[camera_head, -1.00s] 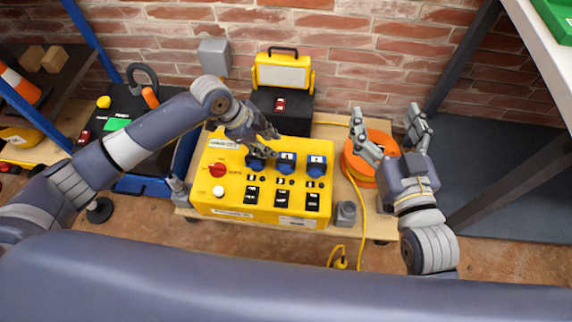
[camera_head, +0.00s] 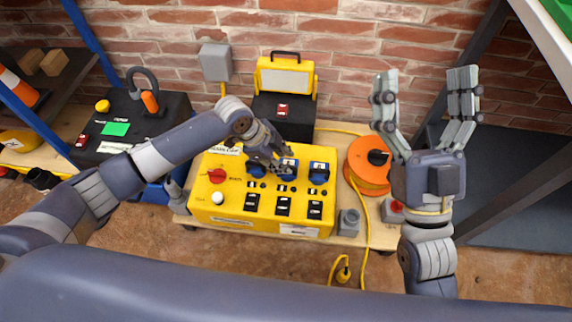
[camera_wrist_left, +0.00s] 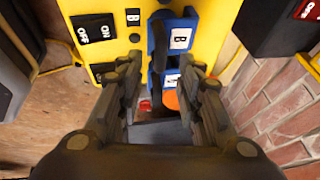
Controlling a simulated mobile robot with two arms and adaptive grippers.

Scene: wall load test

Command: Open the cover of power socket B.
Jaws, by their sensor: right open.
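The yellow power box (camera_head: 215,208) stands on a low wooden platform, with a row of blue sockets along its top. Power socket B (camera_head: 289,171) is the middle one, partly hidden by my left gripper. In the left wrist view, its blue part with a white B label (camera_wrist_left: 181,38) shows beyond the fingers, beside a dark blue upright piece (camera_wrist_left: 157,48). I cannot tell whether its cover is raised. My left gripper (camera_head: 283,160) is over this socket; its fingers (camera_wrist_left: 163,88) are apart in the wrist view. My right gripper (camera_head: 425,95) is open and empty, fingers pointing up.
Black switches (camera_head: 283,207) and a red knob (camera_head: 217,175) are on the box. An orange cable reel (camera_head: 367,180) stands to its right, with a yellow cable (camera_head: 366,232) running forward. A work lamp (camera_head: 285,76) and the brick wall (camera_head: 350,40) are behind.

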